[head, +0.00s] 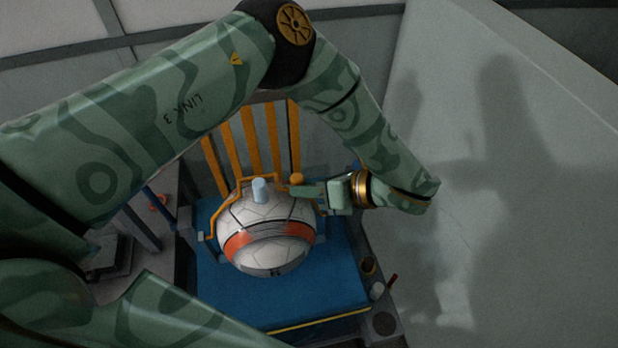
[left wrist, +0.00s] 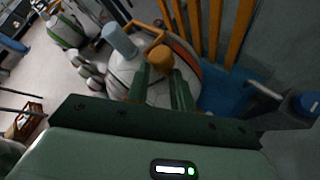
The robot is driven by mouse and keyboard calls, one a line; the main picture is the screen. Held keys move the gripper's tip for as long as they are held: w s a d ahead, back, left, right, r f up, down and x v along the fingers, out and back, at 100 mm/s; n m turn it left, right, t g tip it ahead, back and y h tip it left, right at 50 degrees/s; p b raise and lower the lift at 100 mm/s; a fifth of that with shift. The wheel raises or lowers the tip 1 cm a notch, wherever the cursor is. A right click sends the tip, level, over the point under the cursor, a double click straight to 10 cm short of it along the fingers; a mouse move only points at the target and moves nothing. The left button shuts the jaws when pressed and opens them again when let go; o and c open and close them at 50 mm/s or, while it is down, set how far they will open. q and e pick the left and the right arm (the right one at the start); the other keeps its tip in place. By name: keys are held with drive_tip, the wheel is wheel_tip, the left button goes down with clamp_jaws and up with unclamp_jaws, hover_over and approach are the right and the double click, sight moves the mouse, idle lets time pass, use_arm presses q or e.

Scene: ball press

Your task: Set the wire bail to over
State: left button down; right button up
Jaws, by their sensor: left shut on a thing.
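The orange wire bail (head: 240,181) rises from beside the ball's left and runs across the back of its top. Its round orange knob (head: 297,178) is at the upper right of the ball and also shows in the left wrist view (left wrist: 160,57). The white ball (head: 266,222) with an orange-red band sits on a blue bed. My left gripper (head: 297,190) reaches in from the right and is shut on the bail at its knob; in the left wrist view the fingers (left wrist: 161,82) stand on either side of it. The fingers partly hide the bail's right side. My right gripper is not in view.
A pale blue cylinder (head: 260,190) stands at the top of the ball. Orange upright bars (head: 249,137) stand behind it. The blue bed (head: 285,300) is bare in front of the ball. Small items (head: 377,290) lie along its right edge. A pale wall (head: 500,200) is at right.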

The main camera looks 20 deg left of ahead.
use_arm(q)
drive_tip(key=shift+s, duration=0.3)
drive_tip(key=c, duration=1.4)
unclamp_jaws()
drive_tip(key=shift+o, duration=1.1)
drive_tip(key=shift+a, duration=0.15)
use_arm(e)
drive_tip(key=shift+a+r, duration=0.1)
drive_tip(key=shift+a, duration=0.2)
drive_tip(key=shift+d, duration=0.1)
